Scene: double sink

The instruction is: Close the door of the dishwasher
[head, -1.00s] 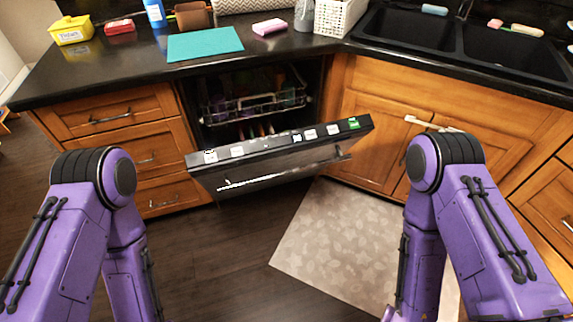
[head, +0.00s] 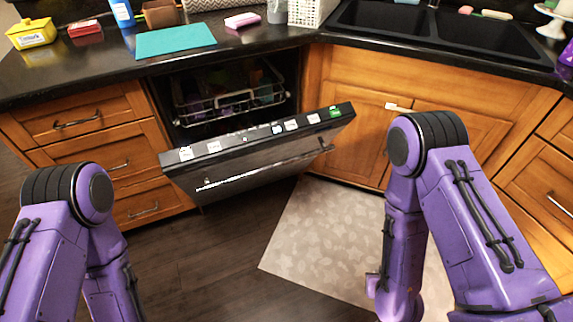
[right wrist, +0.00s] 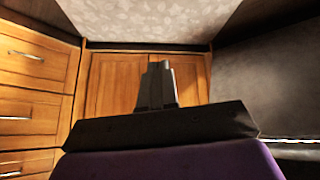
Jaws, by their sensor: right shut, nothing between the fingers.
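The dishwasher door (head: 262,160) hangs partly open and tilted outward in the middle of the head view. Its dark top edge carries several white labels and a green one, and a handle bar crosses its front. Behind it is the open dishwasher cavity with a rack (head: 229,104) of dishes. My two purple arms stand left and right of the door, with both grippers out of the head view. In the right wrist view my right gripper (right wrist: 158,86) is shut and empty. A dark grey panel (right wrist: 268,95), seemingly the door's front, is on the right there, apart from the fingers.
Wooden drawers (head: 102,163) flank the dishwasher on the left and cabinet doors (head: 345,135) on the right. A patterned mat (head: 320,235) lies on the floor right of the door. The black counter above holds a teal board (head: 175,40) and a double sink (head: 430,30).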

